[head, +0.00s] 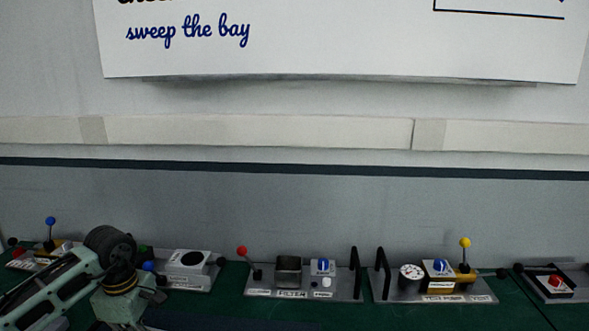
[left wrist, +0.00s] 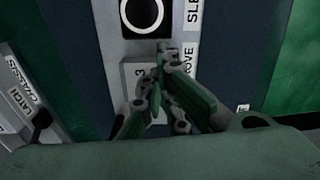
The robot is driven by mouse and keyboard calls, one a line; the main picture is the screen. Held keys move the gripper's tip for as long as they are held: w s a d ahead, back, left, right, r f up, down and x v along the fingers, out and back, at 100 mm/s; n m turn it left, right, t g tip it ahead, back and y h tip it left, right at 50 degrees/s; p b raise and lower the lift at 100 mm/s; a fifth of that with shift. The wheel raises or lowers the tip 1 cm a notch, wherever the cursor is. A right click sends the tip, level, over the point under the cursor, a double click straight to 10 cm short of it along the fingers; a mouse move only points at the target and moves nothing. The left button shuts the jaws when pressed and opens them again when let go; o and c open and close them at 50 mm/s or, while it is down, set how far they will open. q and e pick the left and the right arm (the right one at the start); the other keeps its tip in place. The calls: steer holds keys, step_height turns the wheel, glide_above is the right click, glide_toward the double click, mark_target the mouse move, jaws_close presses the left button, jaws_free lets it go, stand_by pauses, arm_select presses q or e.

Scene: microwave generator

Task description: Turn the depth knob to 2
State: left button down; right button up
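No label reading depth can be made out, so I cannot tell which knob is the depth knob. In the left wrist view my left gripper (left wrist: 162,72) has its fingertips drawn together in front of a grey block (left wrist: 133,72) marked 3. The fingers hide part of this block and of the label ending in "OVE" (left wrist: 188,62); I see nothing held between them. In the head view my left gripper (head: 152,287) is at the lower left, beside a grey unit with a black round top (head: 191,258). My right gripper is not in view.
A panel with a red-ball lever (head: 242,252) and blue knob (head: 323,265) stands right of my arm. Farther right are black upright handles (head: 381,272), a white dial (head: 411,272), another blue knob (head: 439,265) and a yellow-ball lever (head: 465,243). A wall stands behind.

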arm_select(q)
steer(key=shift+d+f, duration=0.2)
steer(key=shift+d, duration=0.15)
steer(key=shift+w+r, duration=0.1)
steer(key=shift+r, duration=0.2)
step_height(320, 180, up, 6)
steer(key=p, duration=0.3)
steer(key=shift+w+f, duration=0.1)
steer(key=shift+f, duration=0.15)
steer(key=shift+d, duration=0.1)
